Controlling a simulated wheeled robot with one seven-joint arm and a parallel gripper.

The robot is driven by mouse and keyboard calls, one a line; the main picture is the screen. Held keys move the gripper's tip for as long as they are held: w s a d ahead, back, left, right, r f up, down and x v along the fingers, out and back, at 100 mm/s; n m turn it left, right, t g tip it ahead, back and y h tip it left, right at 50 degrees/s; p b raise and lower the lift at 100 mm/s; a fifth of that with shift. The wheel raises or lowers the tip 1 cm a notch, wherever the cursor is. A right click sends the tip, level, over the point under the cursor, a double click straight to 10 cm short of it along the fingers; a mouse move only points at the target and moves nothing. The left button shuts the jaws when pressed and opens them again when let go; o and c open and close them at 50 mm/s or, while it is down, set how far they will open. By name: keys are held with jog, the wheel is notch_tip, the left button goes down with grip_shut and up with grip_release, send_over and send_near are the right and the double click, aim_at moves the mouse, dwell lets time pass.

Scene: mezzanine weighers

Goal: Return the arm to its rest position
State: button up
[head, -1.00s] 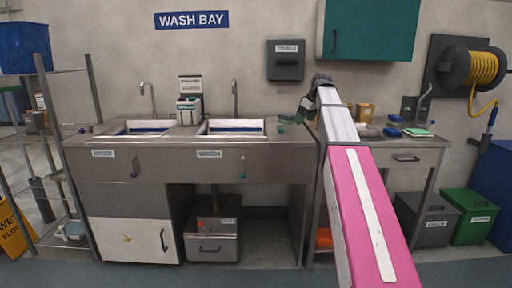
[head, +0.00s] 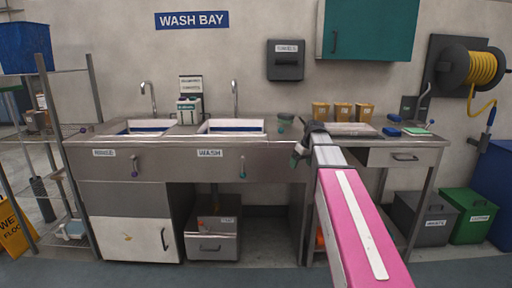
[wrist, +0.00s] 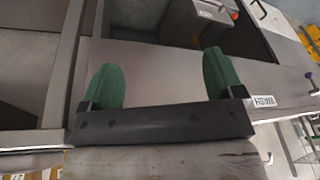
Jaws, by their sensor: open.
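My arm, with its pink and white links, reaches up from the lower right of the head view. My gripper (head: 297,158) is at the front edge of the counter, right of the wash sink. In the wrist view its two green fingers (wrist: 162,80) stand wide apart with nothing between them. Grey counter surfaces show beyond the fingers, and I see no contact with them.
The steel sink counter (head: 270,160) spans the middle. Three amber tubs (head: 341,112), a grey tray (head: 352,129) and blue items stand on the right worktop. A rack (head: 62,142) stands left. Grey (head: 425,220) and green (head: 472,216) bins stand right. Floor in front is clear.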

jog(key=s+f+m+g+h, duration=0.1)
jog(key=s+f+m, duration=0.1)
jog(key=s+f, duration=0.9)
jog(key=s+a+f+m+g+h, duration=0.1)
jog(key=s+f+m, duration=0.2)
jog(key=s+f, duration=0.9)
notch_tip(320, 180, down, 5)
jog(key=shift+s+a+f+m, duration=0.1)
jog(key=shift+s+a+m, duration=0.1)
jog(key=shift+s+m, duration=0.1)
